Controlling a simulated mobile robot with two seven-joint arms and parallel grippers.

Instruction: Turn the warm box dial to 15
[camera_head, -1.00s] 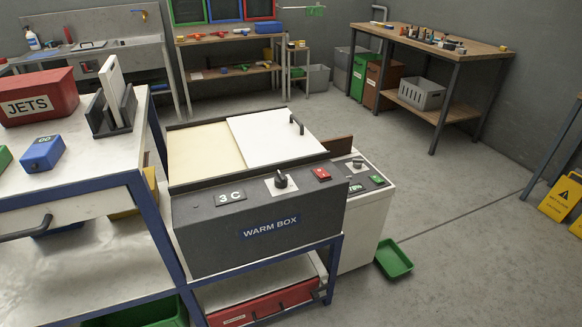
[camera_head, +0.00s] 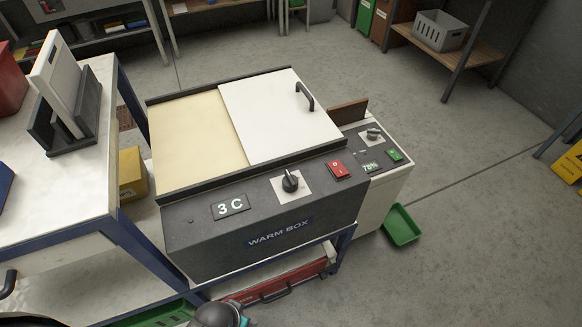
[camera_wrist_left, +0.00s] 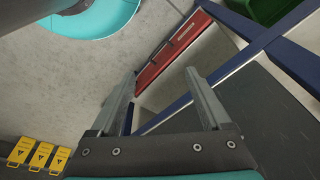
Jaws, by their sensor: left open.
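The warm box (camera_head: 200,245) is a dark grey front panel with a flat top, on a blue frame in the middle of the head view. Its black dial (camera_head: 290,182) sits on a white square plate, its pointer directed roughly upward. The display (camera_head: 230,207) left of the dial reads 3 C. A red switch (camera_head: 338,169) is right of the dial. My left gripper (camera_wrist_left: 160,73) is open and empty in the left wrist view; the dial is not seen there. Part of my arm shows at the bottom of the head view. My right gripper is not in view.
A white lid (camera_head: 275,120) with a black handle covers the right part of the box top. A second control unit (camera_head: 385,195) reading 78% stands at right. A bench (camera_head: 100,190) with a dark rack (camera_head: 65,135) is at left. A green tray (camera_head: 402,226) lies on the floor.

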